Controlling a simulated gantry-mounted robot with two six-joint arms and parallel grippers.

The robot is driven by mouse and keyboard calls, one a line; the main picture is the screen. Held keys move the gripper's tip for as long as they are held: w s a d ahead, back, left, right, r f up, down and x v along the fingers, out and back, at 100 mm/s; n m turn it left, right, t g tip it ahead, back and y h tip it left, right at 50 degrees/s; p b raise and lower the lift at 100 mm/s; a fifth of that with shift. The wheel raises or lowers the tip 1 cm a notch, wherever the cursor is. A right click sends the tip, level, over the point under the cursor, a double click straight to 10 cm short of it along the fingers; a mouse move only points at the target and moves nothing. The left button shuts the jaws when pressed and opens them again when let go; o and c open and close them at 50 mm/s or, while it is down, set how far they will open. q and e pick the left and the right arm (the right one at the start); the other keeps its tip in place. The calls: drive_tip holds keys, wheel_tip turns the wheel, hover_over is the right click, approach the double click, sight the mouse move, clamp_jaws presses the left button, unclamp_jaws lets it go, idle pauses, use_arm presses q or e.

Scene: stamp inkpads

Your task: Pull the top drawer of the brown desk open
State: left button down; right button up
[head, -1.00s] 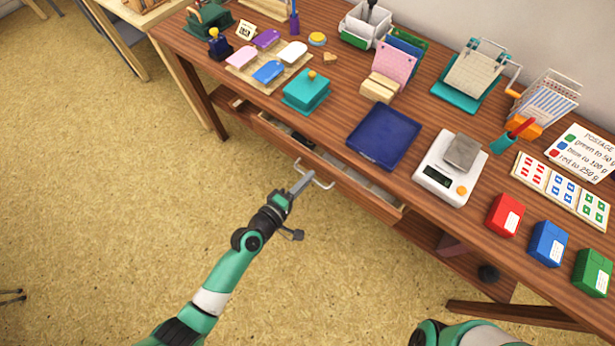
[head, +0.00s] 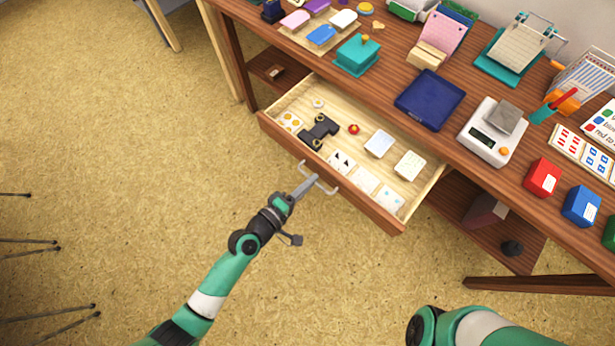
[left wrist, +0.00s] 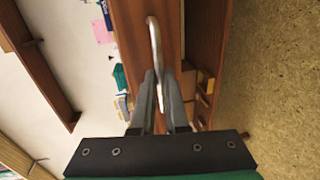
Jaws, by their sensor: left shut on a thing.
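The brown desk (head: 449,130) has its top drawer (head: 270,122) pulled well out, with its pale wooden inside showing. The drawer's light metal bar handle (head: 328,188) is on its front. My left gripper (head: 309,184) is shut on the handle; in the left wrist view its fingers (left wrist: 160,98) close around the pale bar (left wrist: 154,42). Of my right arm only a green and white link shows at the bottom of the head view; its gripper is out of view.
The drawer holds a dark object (head: 320,131), a small red item (head: 353,129) and several pale cards. A blue tray (head: 430,98), a scale (head: 493,132) and a teal inkpad (head: 357,55) stand on the desktop. The floor before the drawer is clear.

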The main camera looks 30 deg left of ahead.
idle(0.3)
use_arm(q)
drive_tip(key=c, duration=0.9)
unclamp_jaws()
drive_tip(key=shift+c, duration=0.2)
drive_tip(key=v, duration=1.1)
drive_tip(key=shift+s+p, duration=0.3)
drive_tip(key=shift+r, duration=0.1)
